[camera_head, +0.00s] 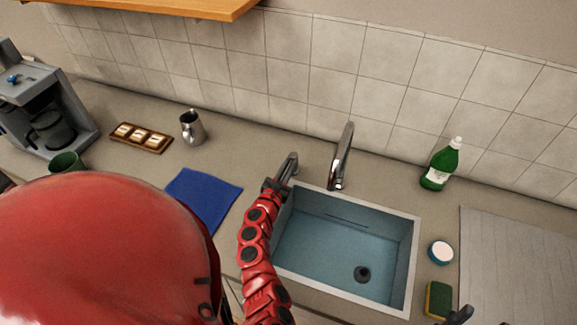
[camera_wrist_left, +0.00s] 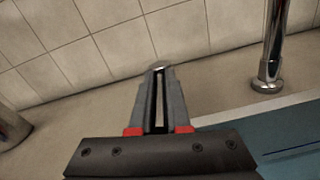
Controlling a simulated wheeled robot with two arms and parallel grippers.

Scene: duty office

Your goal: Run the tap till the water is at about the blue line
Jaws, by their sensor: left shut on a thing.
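The chrome tap (camera_head: 342,158) stands upright behind the sink (camera_head: 412,262); its base also shows in the left wrist view (camera_wrist_left: 268,75). No stream shows under the spout. My left gripper (camera_head: 290,162) is at the sink's back left corner, left of the tap. It is shut on a small metal knob (camera_wrist_left: 158,65), mostly hidden between the fingertips. A dark tip of my right gripper (camera_head: 458,315) shows at the bottom edge, its jaws unclear.
A green bottle (camera_head: 441,165) stands right of the tap. A round white-and-blue tub (camera_head: 440,252) and a sponge (camera_head: 438,299) lie right of the sink. A blue cloth (camera_head: 203,198), metal jug (camera_head: 192,127) and wooden tray (camera_head: 140,138) are on the left.

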